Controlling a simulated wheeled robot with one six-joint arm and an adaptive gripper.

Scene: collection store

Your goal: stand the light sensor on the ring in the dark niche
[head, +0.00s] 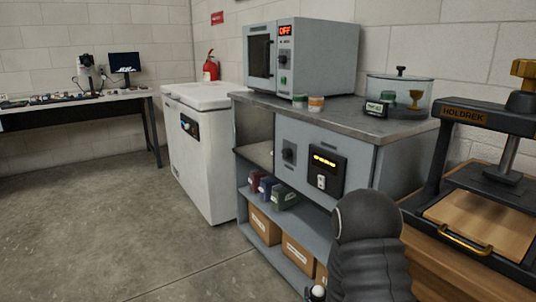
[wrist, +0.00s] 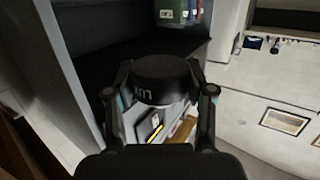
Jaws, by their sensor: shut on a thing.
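The light sensor is a black round body with pale "LUX" lettering (wrist: 162,80). In the wrist view my gripper (wrist: 160,92) is shut on it, with one finger on each side. In the head view my dark arm (head: 370,250) covers the lower right, and I cannot make out the gripper's fingers there. I cannot see a ring in either view.
Several coloured binders (head: 268,188) and cardboard boxes (head: 264,224) fill the lower shelves. A microwave (head: 325,55), small jars (head: 316,103) and a glass case (head: 400,92) stand on top. A black press (head: 490,200) is at right, a white chest freezer (head: 205,150) at left. Floor at left is clear.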

